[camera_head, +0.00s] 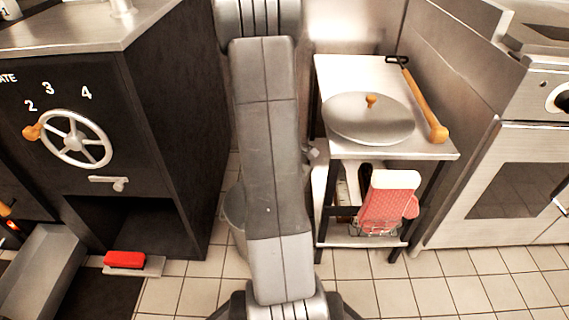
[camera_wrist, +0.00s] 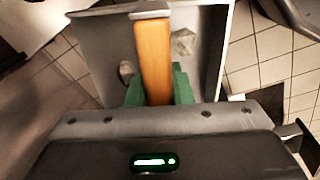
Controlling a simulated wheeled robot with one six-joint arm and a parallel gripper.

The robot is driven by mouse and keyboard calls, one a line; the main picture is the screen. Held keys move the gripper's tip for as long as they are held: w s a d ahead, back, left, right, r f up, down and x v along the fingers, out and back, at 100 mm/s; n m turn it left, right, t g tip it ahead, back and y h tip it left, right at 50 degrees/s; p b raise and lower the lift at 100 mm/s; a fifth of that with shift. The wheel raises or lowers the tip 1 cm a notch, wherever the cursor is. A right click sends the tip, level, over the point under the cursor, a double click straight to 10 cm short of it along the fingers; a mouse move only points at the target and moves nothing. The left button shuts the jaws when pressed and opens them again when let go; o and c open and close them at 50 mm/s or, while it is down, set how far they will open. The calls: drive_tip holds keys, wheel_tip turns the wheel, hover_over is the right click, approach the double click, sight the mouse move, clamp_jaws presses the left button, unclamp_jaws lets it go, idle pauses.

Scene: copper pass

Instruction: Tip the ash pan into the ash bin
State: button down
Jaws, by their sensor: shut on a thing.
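In the wrist view my gripper (camera_wrist: 160,92) has its green fingers shut on the wooden handle (camera_wrist: 155,50) of the grey metal ash pan (camera_wrist: 105,40). A pale lump (camera_wrist: 183,42) and a smaller one (camera_wrist: 126,71) lie in the pan. The pan is over tiled floor; its tilt is hard to judge. In the head view my gripper is not visible. A grey rounded bin (camera_head: 233,212), probably the ash bin, stands on the floor, mostly hidden behind my arm. A grey curved edge (camera_wrist: 290,12) at the wrist view's upper right may be its rim.
A black stove (camera_head: 165,130) with a handwheel (camera_head: 75,138) and an open lower slot is at left. A grey open metal box (camera_head: 42,270) and a red brush on a dustpan (camera_head: 125,260) are on the floor. A steel side table (camera_head: 440,148) stands right of my arm.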

drive_tip(key=f+n+b, duration=0.1)
drive_tip(key=f+n, duration=0.1)
drive_tip(key=s+f+n+b, duration=0.1)
drive_tip(key=n, duration=0.1)
drive_tip(key=s+f+n+b, duration=0.1)
drive_tip(key=f+n, duration=0.1)
drive_tip(key=shift+s+a+f+t+y+b, duration=0.25)
drive_tip(key=shift+a+f+t+y+b, duration=0.05)
drive_tip(key=shift+b, duration=0.1)
drive_tip(key=shift+s+f+n, duration=0.3)
drive_tip(key=shift+n, duration=0.4)
drive_tip(key=w+a+f+n+g+h+p, duration=0.1)
drive_tip(key=w+a+n+g+h+p, duration=0.2)
drive_tip(key=g+p, duration=0.5)
drive_tip(key=w+a+h+p, duration=0.1)
drive_tip(key=w+p, duration=0.1)
drive_tip(key=p, duration=0.2)
drive_tip(key=shift+f+g+h, duration=0.3)
